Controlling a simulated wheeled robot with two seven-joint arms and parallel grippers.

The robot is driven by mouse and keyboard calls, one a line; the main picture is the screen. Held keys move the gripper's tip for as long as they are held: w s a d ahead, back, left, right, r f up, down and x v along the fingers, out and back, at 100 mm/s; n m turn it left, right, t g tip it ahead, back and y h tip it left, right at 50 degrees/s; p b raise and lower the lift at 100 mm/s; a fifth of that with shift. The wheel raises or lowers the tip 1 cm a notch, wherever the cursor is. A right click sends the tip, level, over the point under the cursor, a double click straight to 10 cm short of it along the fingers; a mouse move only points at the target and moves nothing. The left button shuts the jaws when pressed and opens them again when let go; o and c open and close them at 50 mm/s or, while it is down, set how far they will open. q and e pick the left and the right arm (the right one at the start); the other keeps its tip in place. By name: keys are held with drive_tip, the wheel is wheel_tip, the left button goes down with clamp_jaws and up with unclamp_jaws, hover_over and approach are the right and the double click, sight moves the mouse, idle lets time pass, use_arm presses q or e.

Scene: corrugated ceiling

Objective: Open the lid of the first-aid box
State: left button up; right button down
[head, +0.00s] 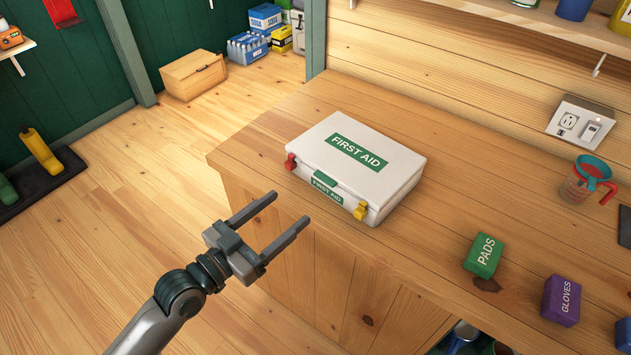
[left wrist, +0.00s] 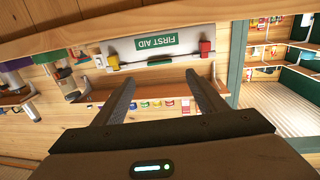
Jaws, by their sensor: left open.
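The white first-aid box (head: 345,170) lies flat on the wooden counter, its lid (head: 395,160) down. A green FIRST AID label marks the lid. The front side has a red latch (head: 291,162) at the left, a green handle (head: 326,183) in the middle and a yellow latch (head: 361,211) at the right. I cannot tell whether the latches are fastened. My left gripper (head: 291,208) is open and empty, in front of the box and apart from it. In the left wrist view the box (left wrist: 190,38) appears upside down beyond the open fingers. My right gripper is not in view.
The counter (head: 440,215) is clear around the box. A green PADS box (head: 484,255), a purple GLOVES box (head: 561,300) and a red-handled measuring jug (head: 585,182) stand to the right. A wall socket plate (head: 580,122) is behind. Open floor lies left of the counter.

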sight(322, 180)
use_arm(q)
drive_tip(key=p+x, duration=0.2)
drive_tip(key=x, duration=0.6)
drive_tip(key=shift+w+d+r, duration=0.1)
drive_tip(key=shift+w+d, duration=0.15)
drive_tip(key=shift+d, duration=0.05)
drive_tip(key=shift+x, duration=0.85)
